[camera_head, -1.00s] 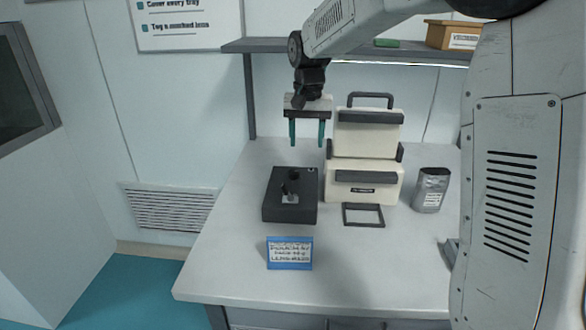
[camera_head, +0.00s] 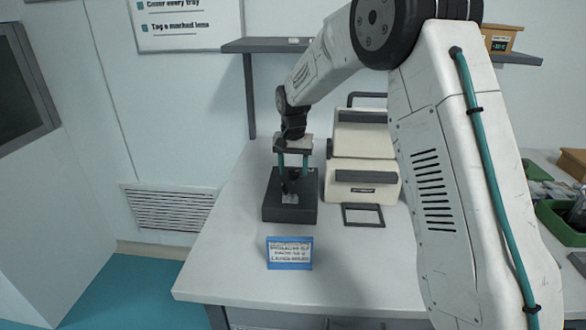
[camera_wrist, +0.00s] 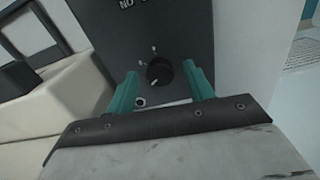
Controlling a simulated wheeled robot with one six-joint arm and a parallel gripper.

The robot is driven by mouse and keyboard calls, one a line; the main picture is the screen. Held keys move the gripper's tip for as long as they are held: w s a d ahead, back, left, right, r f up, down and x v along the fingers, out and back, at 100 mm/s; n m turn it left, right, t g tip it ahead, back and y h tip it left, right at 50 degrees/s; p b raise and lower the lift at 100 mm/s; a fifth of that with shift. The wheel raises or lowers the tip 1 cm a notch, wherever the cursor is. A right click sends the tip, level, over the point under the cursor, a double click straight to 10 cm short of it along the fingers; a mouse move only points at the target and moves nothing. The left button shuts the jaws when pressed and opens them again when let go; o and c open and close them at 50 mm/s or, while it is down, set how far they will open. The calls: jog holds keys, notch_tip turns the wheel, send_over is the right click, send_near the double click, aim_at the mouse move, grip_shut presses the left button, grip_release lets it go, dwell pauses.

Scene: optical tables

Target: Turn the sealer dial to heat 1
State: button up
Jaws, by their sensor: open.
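The sealer's dark control box (camera_head: 290,212) sits on the white table, left of the cream sealer body (camera_head: 362,186). Its round black dial (camera_wrist: 159,72) shows in the wrist view on the dark panel, with small pale marks around it and a pale pointer line toward the lower left. I cannot read the marks. My gripper (camera_head: 293,170) points down over the box. In the wrist view its two teal fingers (camera_wrist: 162,90) are apart, one on each side of the dial, with gaps visible. I cannot tell how far above the panel the tips are.
A blue-edged card (camera_head: 290,253) stands at the table's front. A black frame (camera_head: 363,215) lies before the cream body. A shelf (camera_head: 262,46) runs behind. Green bins (camera_head: 563,222) stand at the right. The table's front left is clear.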

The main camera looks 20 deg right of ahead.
jog(key=shift+f, duration=0.2)
jog(key=c, duration=1)
jog(key=shift+o, duration=0.2)
jog(key=shift+n, duration=0.4)
jog(key=n, duration=0.5)
jog(key=shift+n, duration=0.4)
jog(key=n, duration=0.5)
jog(key=shift+d, duration=0.1)
jog(key=shift+r+n, duration=0.1)
jog(key=shift+n, duration=0.2)
